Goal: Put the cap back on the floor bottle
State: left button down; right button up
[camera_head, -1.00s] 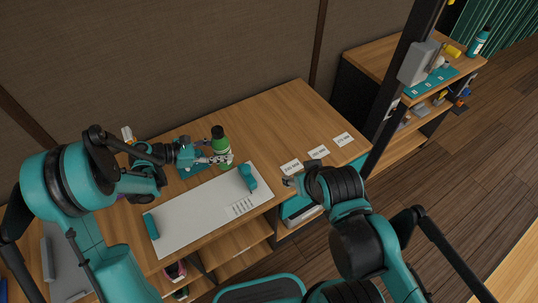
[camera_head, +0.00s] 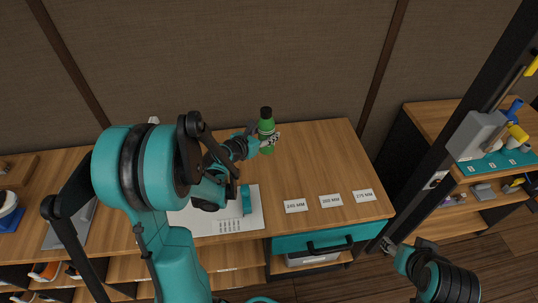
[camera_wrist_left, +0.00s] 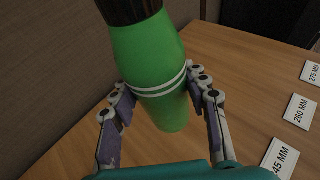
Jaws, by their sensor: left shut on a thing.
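A green bottle (camera_head: 267,144) with white bands and a black top (camera_head: 266,112) is upright over the back of the wooden table. My left gripper (camera_head: 268,138) is shut on the bottle's body. In the left wrist view the bottle (camera_wrist_left: 150,60) stands between the two fingers (camera_wrist_left: 163,98), and its dark top (camera_wrist_left: 132,10) is cut off by the frame edge. I cannot tell whether the bottle's base touches the table. My right gripper (camera_head: 388,245) is low at the right, in front of the table, away from the bottle; its jaws are too small to read. No separate loose cap is visible.
The table (camera_head: 330,150) has free room right of the bottle. Cards marked 245, 260 and 275 MM (camera_head: 331,201) lie near its front. A dark post (camera_head: 450,130) and a shelf stand at the right.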

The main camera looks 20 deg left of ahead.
pick_arm(q)
jog(key=shift+a, duration=0.15)
jog(key=w+a+f+b, duration=0.3)
jog(key=a+f, duration=0.4)
jog(key=a, duration=0.4)
jog(key=shift+w+b, duration=0.25)
jog(key=shift+b, duration=0.2)
jog(key=shift+f+b, duration=1)
jog(key=shift+f, duration=0.95)
